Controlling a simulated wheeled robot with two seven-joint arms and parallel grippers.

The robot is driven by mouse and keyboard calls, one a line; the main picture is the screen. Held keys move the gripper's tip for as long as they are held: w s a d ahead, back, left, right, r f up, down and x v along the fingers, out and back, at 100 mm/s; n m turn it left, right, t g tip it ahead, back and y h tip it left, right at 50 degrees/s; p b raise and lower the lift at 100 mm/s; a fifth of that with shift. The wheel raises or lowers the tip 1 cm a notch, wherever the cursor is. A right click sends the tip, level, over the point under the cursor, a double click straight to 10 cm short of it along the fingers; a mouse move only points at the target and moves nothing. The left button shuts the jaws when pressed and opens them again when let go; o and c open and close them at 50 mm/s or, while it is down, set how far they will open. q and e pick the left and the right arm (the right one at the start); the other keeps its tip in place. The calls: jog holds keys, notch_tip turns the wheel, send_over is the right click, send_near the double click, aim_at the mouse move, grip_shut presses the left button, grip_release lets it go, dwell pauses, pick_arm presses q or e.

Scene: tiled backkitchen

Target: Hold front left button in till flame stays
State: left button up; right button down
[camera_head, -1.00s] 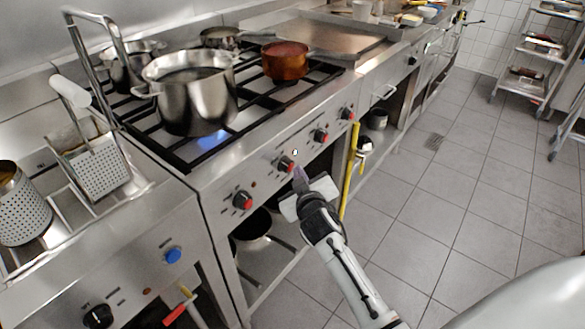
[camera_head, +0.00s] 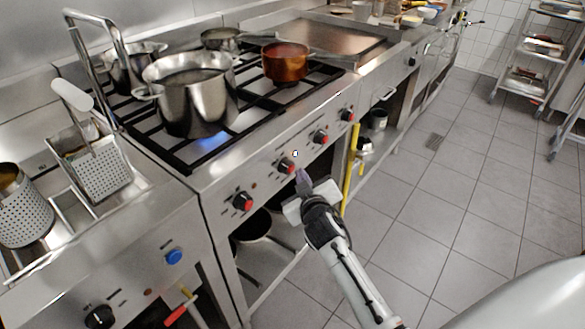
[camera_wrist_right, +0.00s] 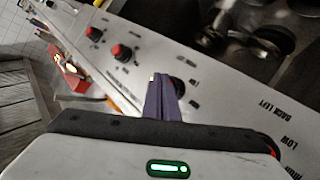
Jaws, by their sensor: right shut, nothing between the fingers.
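The stove's front panel (camera_head: 268,184) carries a row of black and red knobs. A small round white button (camera_head: 295,153) sits on the panel just above the second knob from the left (camera_head: 287,166). A blue flame (camera_head: 209,142) glows at the front left burner, under the large steel pot (camera_head: 190,95). My right gripper (camera_head: 301,175) is shut and empty, its purple fingertips close to the panel just below the button. In the right wrist view the shut fingers (camera_wrist_right: 161,98) overlap a dark knob (camera_wrist_right: 178,87); contact cannot be told. My left gripper is not in view.
A copper pan (camera_head: 286,62) and other pots stand on the black grates. A yellow pipe (camera_head: 351,165) runs down right of the gripper. Fryer baskets (camera_head: 95,170) stand at the left. The tiled floor (camera_head: 440,215) at the right is open.

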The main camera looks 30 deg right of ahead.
jog(key=shift+s+d, duration=0.15)
jog(key=shift+s, duration=0.1)
jog(key=s, duration=0.1)
jog(key=s+d+p, duration=0.1)
jog(key=s, duration=0.1)
jog(key=s+d+p, duration=0.1)
jog(key=shift+s, duration=0.3)
dwell(0.6)
